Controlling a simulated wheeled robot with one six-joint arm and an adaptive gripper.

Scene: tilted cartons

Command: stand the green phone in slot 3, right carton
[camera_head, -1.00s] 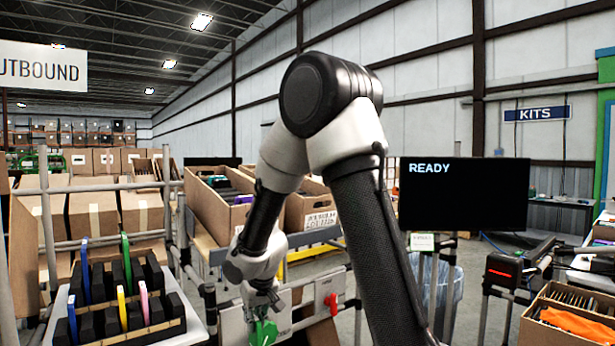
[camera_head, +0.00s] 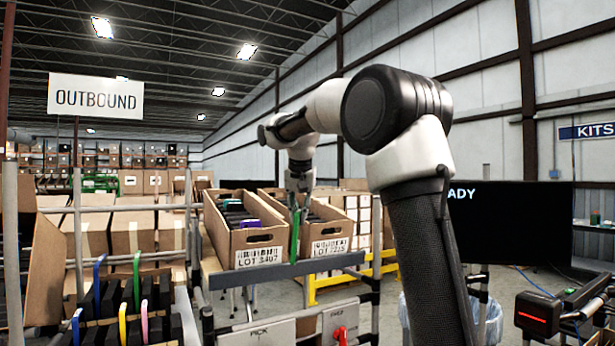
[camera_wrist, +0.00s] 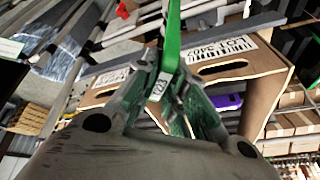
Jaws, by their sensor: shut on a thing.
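My gripper (camera_head: 298,203) is shut on the green phone (camera_head: 295,238), which hangs upright below the fingers. In the head view the phone overlaps the near ends of the two cartons, around the gap between them; its exact depth is hard to tell. The wrist view shows the phone (camera_wrist: 172,38) as a green strip between the fingers (camera_wrist: 172,88). The right carton (camera_head: 328,236), labelled LOT 2215, is open-topped and tilted, with dark dividers inside. Its slots are partly hidden by my gripper and too small to tell apart.
The left carton (camera_head: 258,240), labelled LOT 3407, holds dark dividers and a purple item (camera_head: 250,223). A rail (camera_head: 285,270) runs below both cartons. A black rack with blue, green, yellow and pink phones (camera_head: 122,322) stands at lower left.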

